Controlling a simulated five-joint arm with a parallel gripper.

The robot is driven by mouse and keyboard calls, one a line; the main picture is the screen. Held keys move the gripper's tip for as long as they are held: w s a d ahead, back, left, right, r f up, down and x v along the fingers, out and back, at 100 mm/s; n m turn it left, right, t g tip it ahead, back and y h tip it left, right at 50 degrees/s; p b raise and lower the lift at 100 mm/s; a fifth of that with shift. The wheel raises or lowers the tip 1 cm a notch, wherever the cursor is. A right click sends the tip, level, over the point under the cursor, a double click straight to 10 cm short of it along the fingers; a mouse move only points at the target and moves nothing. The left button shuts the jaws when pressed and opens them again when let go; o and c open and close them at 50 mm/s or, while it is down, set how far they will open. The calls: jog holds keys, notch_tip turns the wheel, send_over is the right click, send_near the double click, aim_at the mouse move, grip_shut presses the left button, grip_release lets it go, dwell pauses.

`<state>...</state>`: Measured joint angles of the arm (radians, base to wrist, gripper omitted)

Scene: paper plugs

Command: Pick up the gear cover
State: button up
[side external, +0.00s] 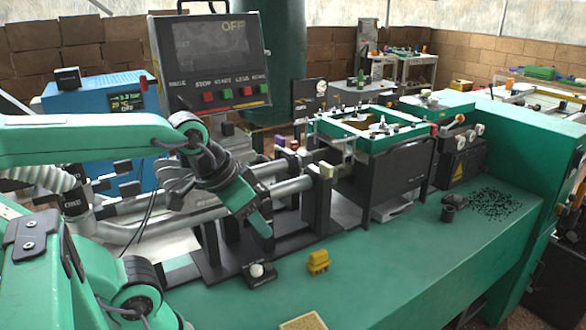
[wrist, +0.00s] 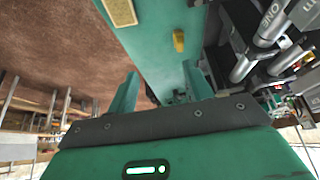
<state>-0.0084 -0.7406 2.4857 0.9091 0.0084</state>
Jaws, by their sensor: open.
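My gripper (side external: 262,228) hangs over the near part of the green bench, beside the metal rails. It also shows in the wrist view (wrist: 160,75), where its two green fingers stand wide apart with nothing between them. I cannot tell for sure which part is the gear cover. A small yellow part (side external: 318,262) sits on the bench to the lower right of my gripper, apart from it. The yellow part also shows in the wrist view (wrist: 179,41), beyond the fingers. A small black cylindrical part (side external: 448,213) stands farther right on the bench.
The green bench (side external: 400,270) is mostly clear at front. A tan pad (side external: 303,322) lies at its near edge. A black block with a white knob (side external: 258,272) stands near my gripper. Rails (side external: 290,186) and a green-topped machine (side external: 375,140) stand behind. Black bits (side external: 495,203) lie scattered at right.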

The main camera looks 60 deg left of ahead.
jog(key=w+a+r+g, duration=0.2)
jog(key=w+a+r, duration=0.3)
jog(key=a+r, duration=0.15)
notch_tip(320, 180, up, 9)
jog(key=g, duration=0.3)
send_over(226, 122)
jog(key=shift+w+d+r, duration=0.15)
jog(key=shift+d, duration=0.3)
jog(key=shift+a+g, duration=0.3)
jog(key=shift+a, duration=0.15)
jog(key=shift+f, duration=1.25)
jog(key=shift+f, duration=0.1)
